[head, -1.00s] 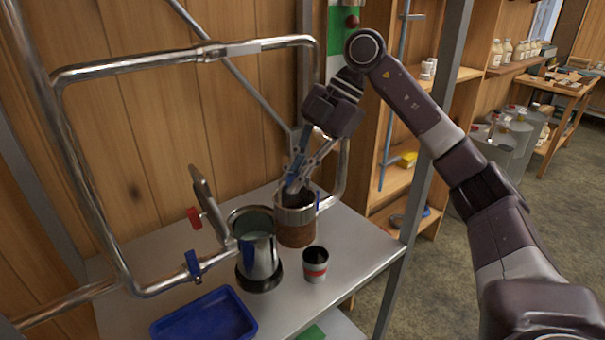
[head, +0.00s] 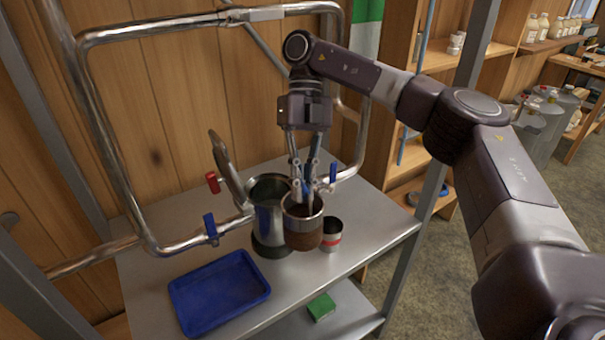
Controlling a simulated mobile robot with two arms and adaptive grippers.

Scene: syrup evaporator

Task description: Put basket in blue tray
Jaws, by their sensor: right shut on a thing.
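The basket (head: 303,232) is a round metal cup with a brown lower part. My right gripper (head: 305,198) reaches down from above and is shut on its rim. The basket hangs upright in front of the open metal canister (head: 266,215) and overlaps it in the picture. I cannot tell whether its bottom touches anything. The blue tray (head: 218,290) lies empty on the metal shelf at the front left, apart from the basket. My left gripper is not in view.
Steel pipes with a red handle (head: 212,182) and a blue handle (head: 210,227) run behind and left. A green box (head: 321,306) sits on the lower shelf. A post (head: 420,215) rises at right.

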